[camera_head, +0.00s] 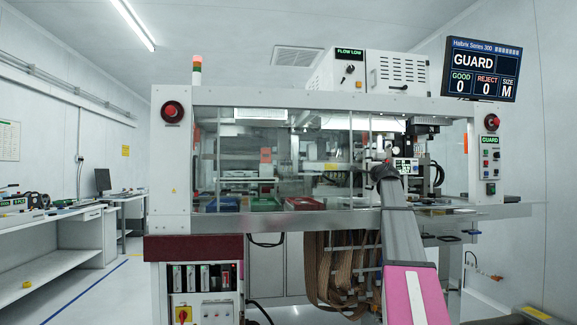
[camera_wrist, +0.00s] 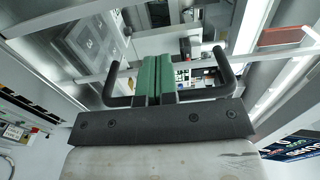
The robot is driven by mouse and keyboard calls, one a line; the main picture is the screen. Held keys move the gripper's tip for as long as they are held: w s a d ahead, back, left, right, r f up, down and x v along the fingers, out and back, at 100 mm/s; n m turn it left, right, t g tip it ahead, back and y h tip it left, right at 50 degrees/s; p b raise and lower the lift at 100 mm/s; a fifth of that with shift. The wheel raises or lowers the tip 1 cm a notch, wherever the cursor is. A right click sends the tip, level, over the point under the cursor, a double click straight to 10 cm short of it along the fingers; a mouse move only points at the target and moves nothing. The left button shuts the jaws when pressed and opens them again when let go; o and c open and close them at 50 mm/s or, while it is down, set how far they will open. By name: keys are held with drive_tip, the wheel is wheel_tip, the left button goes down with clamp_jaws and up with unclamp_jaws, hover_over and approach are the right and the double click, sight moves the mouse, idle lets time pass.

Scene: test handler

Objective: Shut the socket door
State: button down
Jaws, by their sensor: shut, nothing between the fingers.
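My gripper (camera_wrist: 157,62) shows in the wrist view with its two green fingers pressed together and nothing between them. In the head view my arm reaches up from the bottom right to the right-hand bay of the test handler (camera_head: 335,104). The dark end of the arm is in front of a small lit unit (camera_head: 407,166) in that bay. I cannot pick out the socket door for certain in either view, nor tell whether it is open or shut. My arm's end hides part of the bay. No contact between the fingers and any part is visible.
Clear guard panels (camera_head: 285,150) cover the handler's left and middle, with red, green and blue trays (camera_head: 303,203) behind them. A screen (camera_head: 483,69) reading GUARD hangs at the upper right. A flat shelf (camera_head: 470,210) juts out at the right. A workbench (camera_head: 50,215) stands at the left.

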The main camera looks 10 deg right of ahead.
drive_tip(key=d, duration=1.4)
drive_tip(key=shift+w+d, duration=0.25)
drive_tip(key=shift+d, duration=0.05)
drive_tip(key=d, duration=2)
drive_tip(key=shift+w, duration=0.35)
drive_tip(key=d, duration=2)
drive_tip(key=shift+w, duration=0.35)
drive_tip(key=s+d, duration=0.1)
drive_tip(key=s, duration=0.5)
idle(1.3)
